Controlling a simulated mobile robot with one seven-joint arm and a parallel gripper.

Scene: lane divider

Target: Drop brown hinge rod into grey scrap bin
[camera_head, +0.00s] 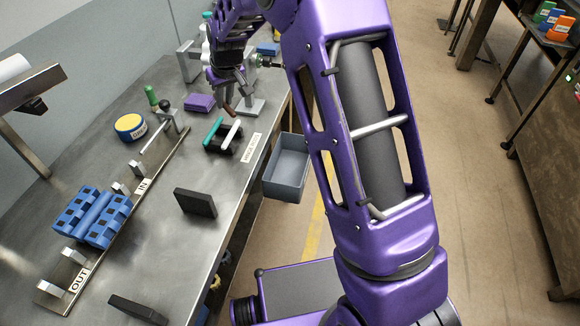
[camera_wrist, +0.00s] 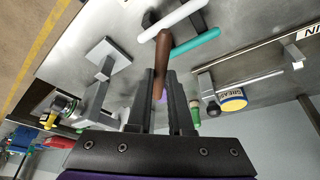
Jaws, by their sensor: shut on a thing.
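My gripper (camera_head: 232,84) is over the far part of the metal bench and shut on the brown hinge rod (camera_head: 229,108). The rod points down from the fingers. In the wrist view my gripper (camera_wrist: 160,78) has the brown rod (camera_wrist: 162,50) between its two fingers, with its end sticking out past the tips. The grey scrap bin (camera_head: 285,183) hangs at the bench's right edge, nearer the camera than the gripper and to its right. Its inside looks empty. The bin is not clear to see in the wrist view.
A black holder (camera_head: 223,147) with a teal rod (camera_head: 213,129) and a white rod (camera_head: 230,131) stands just below the gripper in the picture. A grey stand (camera_head: 250,106) is close on its right. A purple block (camera_head: 199,103), yellow tin (camera_head: 130,125) and blue hinge part (camera_head: 92,214) lie left.

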